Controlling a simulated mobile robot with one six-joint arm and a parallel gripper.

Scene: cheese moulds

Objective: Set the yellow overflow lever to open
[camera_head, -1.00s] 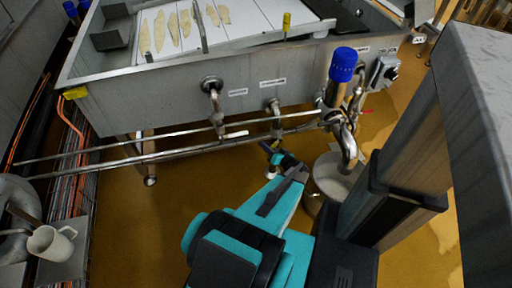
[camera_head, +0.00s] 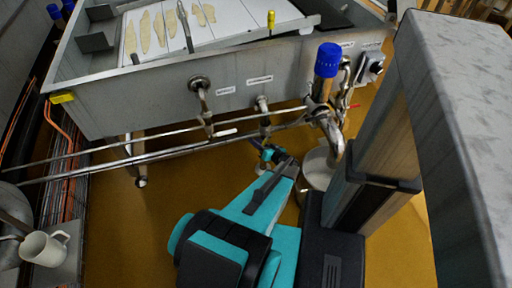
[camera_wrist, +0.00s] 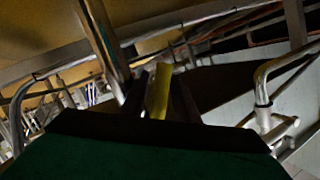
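A short yellow lever-like piece (camera_head: 271,19) stands upright on the front rim of the steel vat in the head view. My gripper (camera_head: 270,154) is low in front of the vat, near the pipes under it and well below that piece in the picture. In the wrist view a yellow bar (camera_wrist: 159,91) stands between the dark fingers of my gripper (camera_wrist: 160,95). I cannot tell whether the fingers touch it, or whether it is the same yellow piece. The finger opening is too small and dark to judge.
The vat (camera_head: 150,92) has labelled outlets and steel pipes (camera_head: 90,165) along its front. A blue-capped pipe (camera_head: 327,62) rises close to the right of my arm. A white bucket (camera_head: 318,168) stands below it. A mug (camera_head: 43,248) is at lower left. The floor between is clear.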

